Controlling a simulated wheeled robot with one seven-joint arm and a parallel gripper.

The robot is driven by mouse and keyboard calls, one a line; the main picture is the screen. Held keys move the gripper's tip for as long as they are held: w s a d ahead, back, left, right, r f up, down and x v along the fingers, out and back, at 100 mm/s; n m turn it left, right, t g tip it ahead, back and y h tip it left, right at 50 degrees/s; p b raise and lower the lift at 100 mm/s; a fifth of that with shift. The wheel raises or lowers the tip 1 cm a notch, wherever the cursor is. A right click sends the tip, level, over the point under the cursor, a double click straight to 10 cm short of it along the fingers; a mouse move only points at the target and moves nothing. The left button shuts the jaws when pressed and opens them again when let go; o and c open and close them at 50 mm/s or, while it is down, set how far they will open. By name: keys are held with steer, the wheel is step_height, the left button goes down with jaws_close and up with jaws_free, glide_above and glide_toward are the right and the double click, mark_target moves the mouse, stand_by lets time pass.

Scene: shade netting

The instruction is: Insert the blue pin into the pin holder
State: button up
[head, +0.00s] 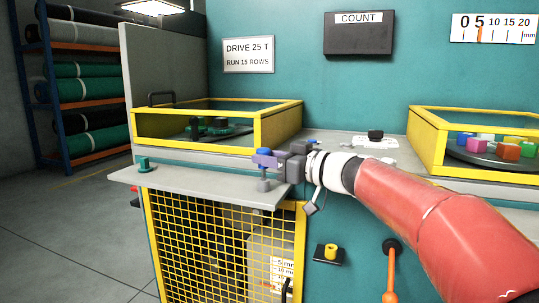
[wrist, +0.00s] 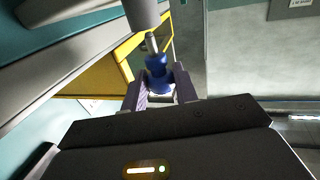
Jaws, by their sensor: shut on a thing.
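The blue pin (head: 264,152) is held by my gripper (head: 268,160) above the right part of the grey shelf. In the wrist view the blue pin (wrist: 157,75) sits between the two fingers of my gripper (wrist: 160,88), which are shut on its blue head. Its thin metal shank points toward a grey cylinder. This cylinder, which looks like the pin holder (head: 263,186), stands below the gripper in the head view. It also shows at the top of the wrist view (wrist: 142,12). The shank meets the cylinder's edge in the picture; I cannot tell whether its tip is inside.
Yellow-framed boxes stand behind left (head: 258,130) and at right (head: 428,145), the right one with coloured blocks. A yellow mesh guard (head: 215,250) is below the shelf.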

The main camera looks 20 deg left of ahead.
steer(key=shift+f+p, duration=0.75)
steer(key=shift+f, duration=0.35)
stand_by(1.3)
steer(key=shift+f, duration=0.3)
steer(key=o, duration=1)
steer(key=v, duration=0.7)
steer(key=shift+s+d, duration=0.15)
steer(key=shift+d, duration=0.2)
